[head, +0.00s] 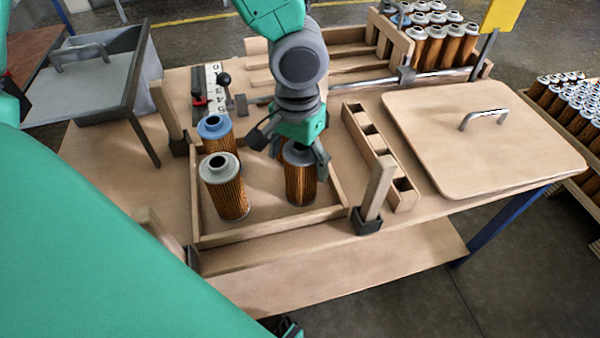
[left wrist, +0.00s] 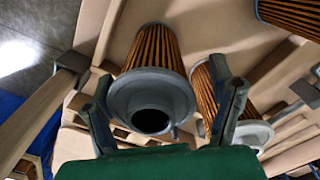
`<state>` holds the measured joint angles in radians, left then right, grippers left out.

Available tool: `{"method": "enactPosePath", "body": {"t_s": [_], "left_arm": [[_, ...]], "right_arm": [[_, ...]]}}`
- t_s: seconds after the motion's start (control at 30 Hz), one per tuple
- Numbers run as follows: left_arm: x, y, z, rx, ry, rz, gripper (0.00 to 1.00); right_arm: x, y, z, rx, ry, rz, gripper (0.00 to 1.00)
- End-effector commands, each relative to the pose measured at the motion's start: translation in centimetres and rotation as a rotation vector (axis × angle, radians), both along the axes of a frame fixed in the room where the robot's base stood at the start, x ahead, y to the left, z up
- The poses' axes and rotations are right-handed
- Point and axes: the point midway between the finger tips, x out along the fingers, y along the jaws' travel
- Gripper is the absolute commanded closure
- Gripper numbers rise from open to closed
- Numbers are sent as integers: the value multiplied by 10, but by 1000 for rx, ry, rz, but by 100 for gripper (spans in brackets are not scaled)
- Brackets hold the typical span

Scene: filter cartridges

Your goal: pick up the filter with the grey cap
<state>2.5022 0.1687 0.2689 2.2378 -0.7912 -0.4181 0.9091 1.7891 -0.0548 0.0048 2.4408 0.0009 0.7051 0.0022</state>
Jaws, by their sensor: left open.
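A filter with a grey cap (left wrist: 150,102) and pleated brown body stands between the fingers of my left gripper (left wrist: 160,78) in the left wrist view. In the head view my left gripper (head: 290,154) is open over this filter (head: 300,184), at the right of the shallow wooden tray (head: 270,228). The gripper hides most of its cap there. Whether the fingers touch it I cannot tell. A filter with a paler, whitish cap (head: 222,172) stands at the tray's left; a filter with a blue cap (head: 214,126) stands behind it. My right gripper is not recognisable.
A slotted wooden rack (head: 372,138) lies right of the tray, with a wooden post (head: 376,190) near its front. A board with a metal handle (head: 480,150) covers the table's right. Several filters (head: 440,45) stand at the back. A grey bin (head: 100,75) is at the left.

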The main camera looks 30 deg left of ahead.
Motion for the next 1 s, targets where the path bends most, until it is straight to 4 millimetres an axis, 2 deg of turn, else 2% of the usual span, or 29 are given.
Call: {"method": "enactPosePath", "body": {"t_s": [0.2, 0.23, 0.37, 0.4, 0.77, 0.87, 1.0], "left_arm": [[0, -3, 0, 2, -2, -1, 23], [0, -3, 0, 2, -2, -1, 27], [0, -2, 0, 2, -2, -1, 72], [0, -1, 0, 1, -2, -1, 79], [1, 0, 5, 0, -3, -1, 78], [1, -1, 20, 0, -6, 0, 78], [1, -1, 50, -1, -7, 0, 78]], "right_arm": [[0, 0, 0, 0, 0, 0, 100], [0, 0, 0, 0, 0, 0, 100], [0, 0, 0, 0, 0, 0, 100], [0, 0, 0, 0, 0, 0, 100], [0, 0, 2, 0, 0, 0, 100], [0, 0, 7, 0, 0, 0, 100], [0, 0, 17, 0, 0, 0, 100]]}}
